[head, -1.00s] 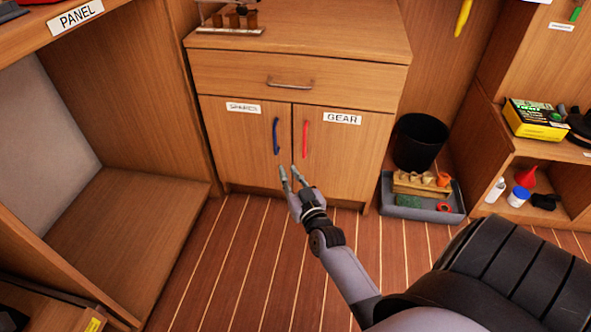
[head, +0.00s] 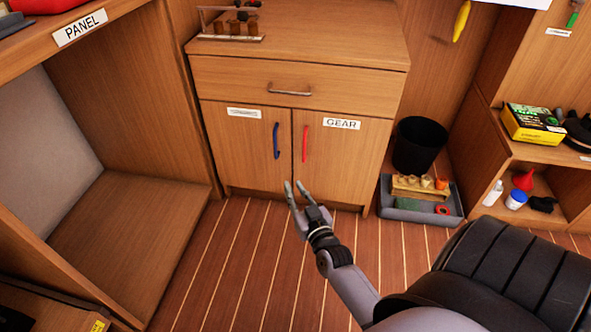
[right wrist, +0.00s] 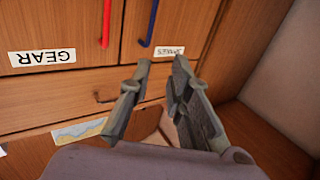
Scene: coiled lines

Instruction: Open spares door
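The spares door (head: 240,150) is the left door of the wooden cabinet, closed, with a blue vertical handle (head: 276,140) near its right edge. Its white label (head: 244,113) is blurred in the head view. The right wrist view shows the cabinet upside down, with the blue handle (right wrist: 151,22) and the spares label (right wrist: 169,51) beyond the fingers. My right gripper (head: 294,183) is open and empty, below and in front of the handles, apart from the blue one. It also shows open in the right wrist view (right wrist: 161,62). My left gripper is out of view.
The closed gear door (head: 345,160) with a red handle (head: 305,144) adjoins on the right. A drawer (head: 235,80) lies above. A black bin (head: 418,145) and a grey tray (head: 400,211) stand right of the cabinet. The floor (head: 235,260) in front is clear.

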